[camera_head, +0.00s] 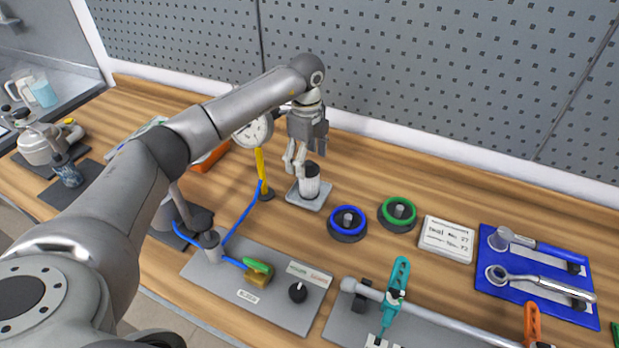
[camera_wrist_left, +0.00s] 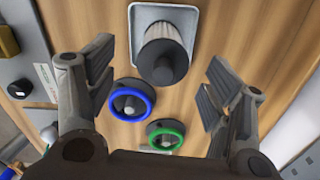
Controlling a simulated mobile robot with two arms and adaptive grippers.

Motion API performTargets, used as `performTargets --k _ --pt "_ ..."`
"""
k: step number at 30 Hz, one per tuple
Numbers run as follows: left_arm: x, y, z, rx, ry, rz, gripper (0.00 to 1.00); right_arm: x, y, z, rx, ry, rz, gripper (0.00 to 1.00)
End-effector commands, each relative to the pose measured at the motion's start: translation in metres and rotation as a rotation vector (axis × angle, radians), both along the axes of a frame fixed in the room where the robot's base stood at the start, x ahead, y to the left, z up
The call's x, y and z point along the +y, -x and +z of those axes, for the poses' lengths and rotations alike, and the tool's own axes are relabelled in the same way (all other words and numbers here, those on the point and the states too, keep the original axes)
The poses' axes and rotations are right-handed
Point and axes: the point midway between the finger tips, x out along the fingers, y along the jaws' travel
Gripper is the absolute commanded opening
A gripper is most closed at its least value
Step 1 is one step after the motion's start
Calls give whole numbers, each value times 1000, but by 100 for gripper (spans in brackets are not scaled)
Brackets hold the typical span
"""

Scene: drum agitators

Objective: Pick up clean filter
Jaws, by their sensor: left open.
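The clean filter (camera_head: 310,181) is a small white pleated cylinder with a dark top, standing upright on a light grey tray (camera_head: 296,197) near the back of the bench. It also shows in the left wrist view (camera_wrist_left: 162,58), between and beyond my fingers. My left gripper (camera_head: 303,160) is open and empty, just above and slightly left of the filter in the head view. In the left wrist view my left gripper's fingers (camera_wrist_left: 152,88) are spread wide, and neither touches the filter. My right gripper is not in view.
A blue ring (camera_head: 347,222) and a green ring (camera_head: 398,213) lie right of the tray. A gauge (camera_head: 254,132) stands on a yellow stem close to my left wrist. A grey panel (camera_head: 225,288) with a valve lies in front, and a blue tool mat (camera_head: 510,292) lies right.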

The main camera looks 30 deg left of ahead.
Motion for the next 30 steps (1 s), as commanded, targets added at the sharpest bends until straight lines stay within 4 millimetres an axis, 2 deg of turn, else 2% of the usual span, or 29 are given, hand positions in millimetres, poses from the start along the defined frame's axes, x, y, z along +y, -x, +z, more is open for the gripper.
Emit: performTargets --k 8,12,16,25,30 --pt "-3 -1 -22 2 2 -3 74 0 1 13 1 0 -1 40" --pt "-6 -2 -41 3 4 -3 74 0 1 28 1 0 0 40" --pt "-5 -3 -60 1 3 -2 74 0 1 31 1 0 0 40" --pt "-5 -3 -67 -2 3 -4 74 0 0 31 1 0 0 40" --pt "-5 -4 -67 -2 3 -4 54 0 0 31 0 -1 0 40"
